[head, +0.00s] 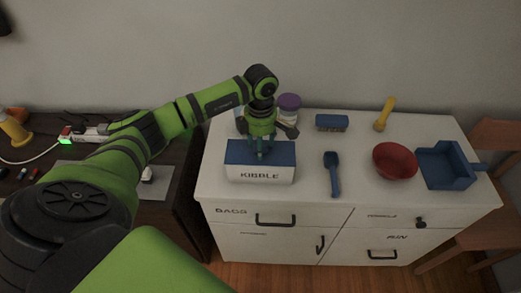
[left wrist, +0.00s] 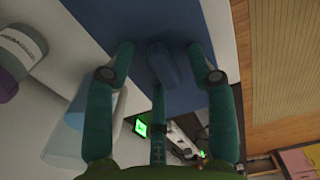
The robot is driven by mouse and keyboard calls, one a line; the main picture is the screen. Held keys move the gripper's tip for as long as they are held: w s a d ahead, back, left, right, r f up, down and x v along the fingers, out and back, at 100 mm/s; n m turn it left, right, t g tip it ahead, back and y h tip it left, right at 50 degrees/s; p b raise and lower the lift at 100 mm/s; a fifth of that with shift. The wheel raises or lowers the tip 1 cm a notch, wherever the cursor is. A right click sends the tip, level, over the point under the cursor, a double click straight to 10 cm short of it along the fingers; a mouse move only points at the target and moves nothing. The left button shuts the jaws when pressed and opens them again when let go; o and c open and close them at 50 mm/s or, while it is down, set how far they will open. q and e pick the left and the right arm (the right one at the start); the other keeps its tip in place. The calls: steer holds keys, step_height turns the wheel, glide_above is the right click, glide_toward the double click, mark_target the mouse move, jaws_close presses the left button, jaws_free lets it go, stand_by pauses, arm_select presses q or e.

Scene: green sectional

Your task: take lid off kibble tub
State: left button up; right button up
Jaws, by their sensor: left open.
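The kibble tub (head: 260,174) is a white box labelled KIBBLE at the left end of the white cabinet top. Its blue lid (head: 236,153) is on it. In the left wrist view the lid (left wrist: 208,22) fills the upper middle, with a raised blue handle (left wrist: 168,64) on it. My left gripper (head: 262,154) points down at the lid in the head view. Whether the fingertips touch the lid cannot be told. My right gripper is in neither view.
A purple-lidded jar (head: 289,104) stands close behind the gripper. A blue scoop (head: 332,173), brush (head: 332,122), yellow-handled item (head: 384,114), red bowl (head: 395,160) and blue dustpan (head: 446,166) lie to the right. The cabinet's front right top is clear. A wooden chair (head: 497,134) stands right.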

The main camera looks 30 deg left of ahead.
arm_select(q)
jaws_close()
steer(key=shift+r, duration=0.1)
